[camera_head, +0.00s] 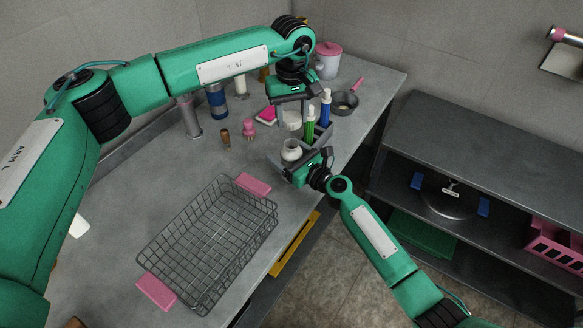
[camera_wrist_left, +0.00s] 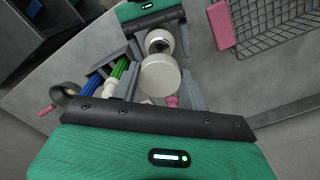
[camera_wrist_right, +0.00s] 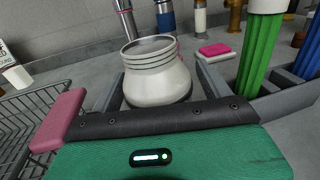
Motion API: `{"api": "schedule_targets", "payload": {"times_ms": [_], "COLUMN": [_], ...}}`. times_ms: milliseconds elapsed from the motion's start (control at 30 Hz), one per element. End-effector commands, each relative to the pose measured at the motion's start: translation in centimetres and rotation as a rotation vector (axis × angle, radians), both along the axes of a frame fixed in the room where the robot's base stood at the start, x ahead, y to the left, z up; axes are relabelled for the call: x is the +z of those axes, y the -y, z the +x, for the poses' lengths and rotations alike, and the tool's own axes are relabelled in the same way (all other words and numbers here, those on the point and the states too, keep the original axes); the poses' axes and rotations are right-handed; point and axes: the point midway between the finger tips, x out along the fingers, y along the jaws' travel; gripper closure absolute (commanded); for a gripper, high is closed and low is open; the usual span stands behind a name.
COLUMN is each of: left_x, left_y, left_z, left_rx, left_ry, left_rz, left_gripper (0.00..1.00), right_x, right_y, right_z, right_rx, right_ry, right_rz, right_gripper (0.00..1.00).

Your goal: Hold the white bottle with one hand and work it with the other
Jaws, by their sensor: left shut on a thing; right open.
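The white bottle (camera_head: 291,151) stands upright on the grey counter with its threaded neck bare and its mouth open. It also shows in the right wrist view (camera_wrist_right: 157,78). My right gripper (camera_head: 287,166) is open, low at the bottle, with its fingers (camera_wrist_right: 157,95) on either side of the body; contact cannot be told. My left gripper (camera_head: 291,115) is above, pointing down, shut on the round white lid (camera_wrist_left: 160,78). The lid is apart from the bottle, above its neck. In the left wrist view the open bottle mouth (camera_wrist_left: 159,42) shows beyond the lid.
A grey caddy (camera_head: 322,134) with green and blue bottles stands close behind the bottle. A pink brush (camera_head: 249,130), a pink sponge (camera_head: 266,115) and a pan (camera_head: 344,103) are nearby. A wire basket (camera_head: 209,243) with pink handles fills the near counter.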

Motion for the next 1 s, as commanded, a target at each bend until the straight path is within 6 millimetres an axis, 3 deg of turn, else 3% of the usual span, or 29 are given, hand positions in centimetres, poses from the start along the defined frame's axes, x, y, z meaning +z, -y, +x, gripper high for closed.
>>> {"api": "schedule_targets", "payload": {"times_ms": [133, 467, 633, 900, 1000], "left_x": [0.0, 0.0, -0.6, -4.4, -5.0], "left_y": [0.0, 0.0, 0.0, 0.0, 0.0], "left_z": [0.0, 0.0, 0.0, 0.0, 0.0], "left_rx": [0.0, 0.0, 0.0, 0.0, 0.0], "left_ry": [0.0, 0.0, -0.001, -0.001, 0.001], "left_rz": [0.0, 0.0, 0.001, 0.001, 0.001], "left_gripper": [0.77, 0.77, 0.77, 0.77, 0.77], "right_x": [0.0, 0.0, -0.1, 0.0, 0.0], "right_y": [0.0, 0.0, 0.0, 0.1, 0.1], "right_z": [0.0, 0.0, 0.0, 0.0, 0.0], "right_rx": [0.0, 0.0, 0.0, 0.0, 0.0], "right_ry": [0.0, -0.001, -0.001, -0.001, -0.001], "right_rz": [0.0, -0.001, -0.001, -0.001, -0.001], "right_gripper": [0.21, 0.86, 0.88, 0.88, 0.88]}}
